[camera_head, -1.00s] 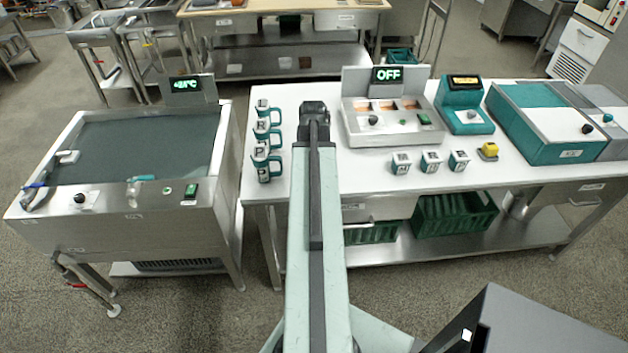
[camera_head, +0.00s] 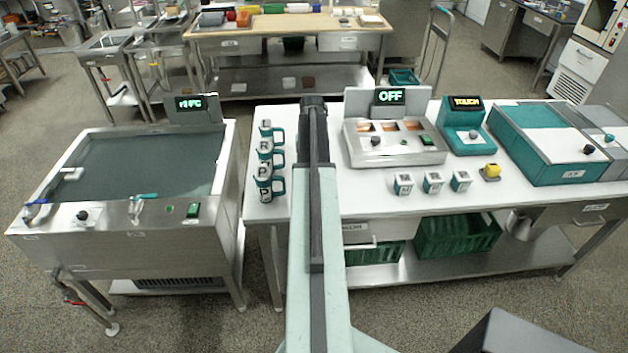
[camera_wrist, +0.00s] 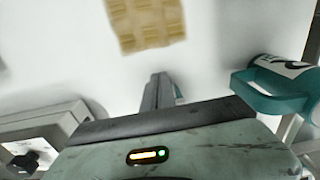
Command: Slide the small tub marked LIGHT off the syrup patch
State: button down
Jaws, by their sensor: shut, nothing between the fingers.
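My gripper (camera_wrist: 158,92) is shut and empty, its dark fingers together over the white tabletop. In the head view its dark end (camera_head: 313,103) is near the table's back edge. A tan-brown patch (camera_wrist: 147,22), with paler blocks in it, lies beyond the fingertips in the wrist view; I cannot tell for sure that it is the syrup patch. Three small white-and-teal tubs (camera_head: 433,183) stand in a row right of the arm. Their labels are too small to read, so I cannot pick out LIGHT.
Teal-handled mugs (camera_head: 268,162) stand left of my arm; one mug (camera_wrist: 285,80) is close at right in the wrist view. A steel machine reading OFF (camera_head: 390,140) stands right of the arm. A yellow button (camera_head: 491,171) sits beside the tubs. The front right tabletop is clear.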

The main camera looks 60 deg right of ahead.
jog(key=shift+w+d, duration=0.85)
jog(key=shift+d, duration=0.3)
jog(key=s+a, duration=0.1)
jog(key=a, duration=0.1)
jog(key=s+a, duration=0.1)
jog(key=shift+s+a, duration=0.15)
jog(key=shift+a, duration=0.2)
notch_tip(320, 180, up, 10)
jog(key=p, duration=1)
jog(key=shift+d, duration=0.2)
